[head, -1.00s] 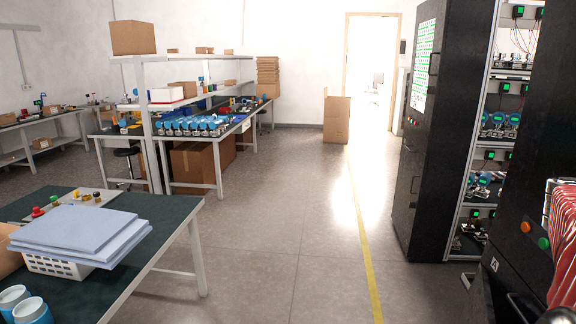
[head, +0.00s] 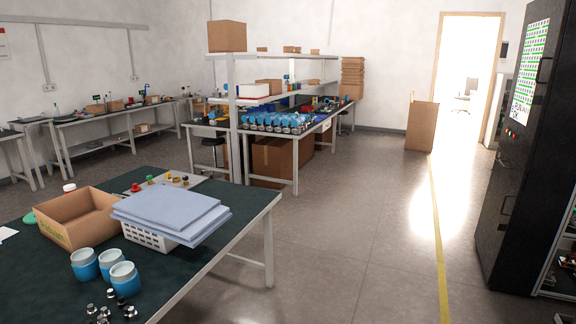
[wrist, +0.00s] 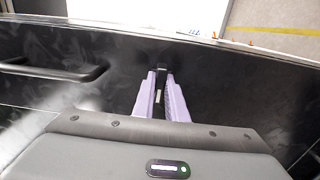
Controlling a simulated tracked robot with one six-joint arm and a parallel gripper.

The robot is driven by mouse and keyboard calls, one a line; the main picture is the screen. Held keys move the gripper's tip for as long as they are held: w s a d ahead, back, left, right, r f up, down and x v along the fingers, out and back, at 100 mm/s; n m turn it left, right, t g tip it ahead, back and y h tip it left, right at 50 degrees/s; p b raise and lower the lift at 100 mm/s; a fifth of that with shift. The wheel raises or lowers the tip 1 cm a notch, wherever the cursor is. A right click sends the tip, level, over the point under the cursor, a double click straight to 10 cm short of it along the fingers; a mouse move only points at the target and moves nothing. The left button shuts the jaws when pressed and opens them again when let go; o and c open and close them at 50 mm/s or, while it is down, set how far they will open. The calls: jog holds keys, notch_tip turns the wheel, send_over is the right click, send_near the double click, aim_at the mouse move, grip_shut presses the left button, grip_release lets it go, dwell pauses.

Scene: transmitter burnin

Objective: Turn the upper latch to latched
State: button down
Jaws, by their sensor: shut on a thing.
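In the wrist view my gripper (wrist: 161,80) has two pale purple fingers, close together at a black door or panel face (wrist: 215,85). They are shut on a small dark latch (wrist: 162,69), which shows only as a dark piece between and just past the fingertips. A thin pale mark shows between the fingers. How far the latch is turned cannot be told, since the fingers hide most of it. My gripper and this latch are out of the head view.
A black bar handle (wrist: 55,70) sticks out left of my fingers in the wrist view. In the head view, a green-topped table (head: 190,262) holds a cardboard box (head: 80,218) and blue-white jars. A black cabinet (head: 512,150) stands at right. The floor between is clear.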

jog(key=shift+f+m, duration=0.15)
jog(key=shift+m, duration=1.65)
jog(key=shift+m, duration=1.7)
jog(key=m, duration=0.2)
jog(key=shift+m, duration=0.7)
